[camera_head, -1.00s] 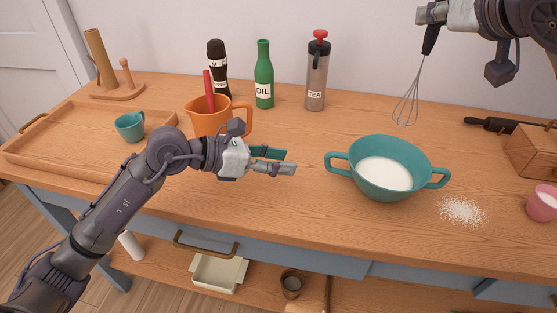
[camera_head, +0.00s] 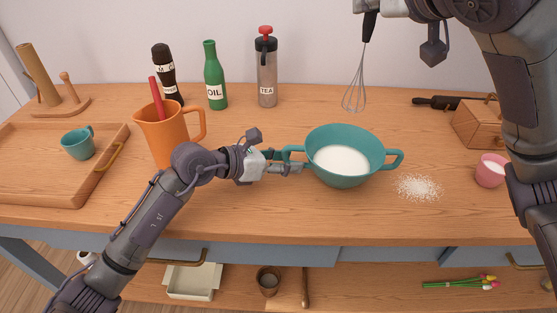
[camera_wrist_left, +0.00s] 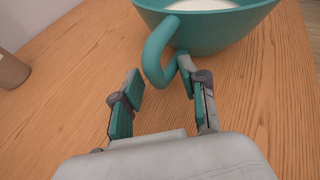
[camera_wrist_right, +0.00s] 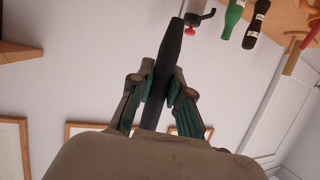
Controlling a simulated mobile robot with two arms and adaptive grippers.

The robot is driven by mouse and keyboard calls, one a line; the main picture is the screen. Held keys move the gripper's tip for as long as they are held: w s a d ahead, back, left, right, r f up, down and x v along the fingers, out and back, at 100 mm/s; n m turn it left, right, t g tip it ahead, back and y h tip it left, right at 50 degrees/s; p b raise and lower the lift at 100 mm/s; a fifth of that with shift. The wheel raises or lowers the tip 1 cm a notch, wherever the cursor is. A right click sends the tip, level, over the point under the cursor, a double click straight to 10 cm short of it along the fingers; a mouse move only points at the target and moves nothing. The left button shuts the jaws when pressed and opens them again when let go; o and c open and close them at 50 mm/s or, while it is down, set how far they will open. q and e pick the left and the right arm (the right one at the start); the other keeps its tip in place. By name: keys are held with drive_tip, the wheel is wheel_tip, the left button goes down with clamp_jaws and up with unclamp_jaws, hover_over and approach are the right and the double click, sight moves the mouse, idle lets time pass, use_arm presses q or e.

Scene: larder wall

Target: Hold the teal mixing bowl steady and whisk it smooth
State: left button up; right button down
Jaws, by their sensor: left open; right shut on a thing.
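The teal mixing bowl (camera_head: 345,170) stands upright on the wooden counter with white contents inside. It has a loop handle on each side. My left gripper (camera_head: 285,162) is open at the bowl's left handle. In the left wrist view the open fingers (camera_wrist_left: 158,88) are at either side of the handle (camera_wrist_left: 157,52), not closed on it. My right gripper (camera_wrist_right: 160,85) is shut on the black grip of the whisk (camera_wrist_right: 168,62). In the head view the whisk (camera_head: 355,82) hangs wires-down above the counter, behind the bowl and apart from it.
White grains (camera_head: 419,187) are spilled right of the bowl, with a pink cup (camera_head: 491,171) beyond. An orange jug (camera_head: 165,135) stands behind my left arm. A green oil bottle (camera_head: 215,80) and a tea flask (camera_head: 266,75) stand at the back. A wooden tray (camera_head: 95,185) is at left.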

use_arm(q)
clamp_jaws()
idle(0.6)
